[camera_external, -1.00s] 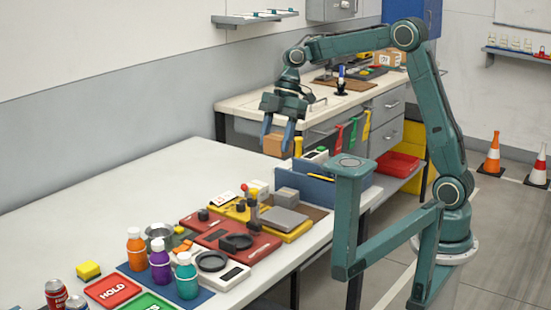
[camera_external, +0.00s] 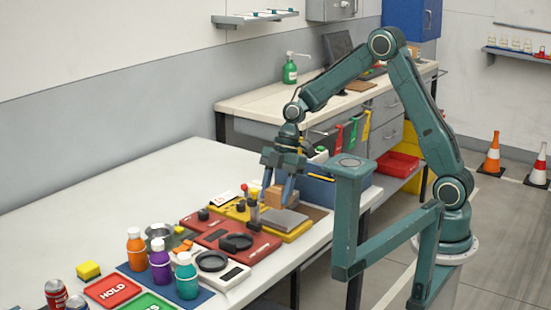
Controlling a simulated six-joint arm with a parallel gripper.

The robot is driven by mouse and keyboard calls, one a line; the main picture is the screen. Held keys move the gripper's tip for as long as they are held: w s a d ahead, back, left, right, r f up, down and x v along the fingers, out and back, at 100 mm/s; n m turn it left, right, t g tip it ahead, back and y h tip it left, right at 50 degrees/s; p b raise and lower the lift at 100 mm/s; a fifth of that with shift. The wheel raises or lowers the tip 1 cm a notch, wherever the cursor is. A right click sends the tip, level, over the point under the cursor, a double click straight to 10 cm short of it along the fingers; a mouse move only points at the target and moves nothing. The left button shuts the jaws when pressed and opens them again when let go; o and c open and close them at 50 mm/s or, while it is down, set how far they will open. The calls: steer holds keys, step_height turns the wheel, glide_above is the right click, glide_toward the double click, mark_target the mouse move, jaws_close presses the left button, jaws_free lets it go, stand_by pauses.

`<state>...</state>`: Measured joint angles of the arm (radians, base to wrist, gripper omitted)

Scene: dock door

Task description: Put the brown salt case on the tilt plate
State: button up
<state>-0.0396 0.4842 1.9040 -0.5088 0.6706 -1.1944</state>
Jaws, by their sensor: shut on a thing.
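The brown salt case (camera_external: 274,197) is a small brown box between the fingers of my gripper (camera_external: 277,188). My gripper points down and is shut on it. The likely tilt plate (camera_external: 285,220) is a flat grey plate on a yellow base (camera_external: 299,234), near the table's right edge. The case appears at the plate's upper left side in the picture. I cannot tell whether it touches the plate or hangs just above it.
A red device (camera_external: 230,240) lies in front. Blue bins (camera_external: 320,188) stand behind. Several bottles (camera_external: 160,262) stand at the front. The table's left part (camera_external: 120,200) is clear.

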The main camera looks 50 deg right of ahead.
mark_target(276, 205)
steer(key=shift+f, duration=2.15)
steer(key=shift+f, duration=0.1)
steer(key=o, duration=1.1)
steer(key=shift+c, duration=0.2)
steer(key=v, duration=1.2)
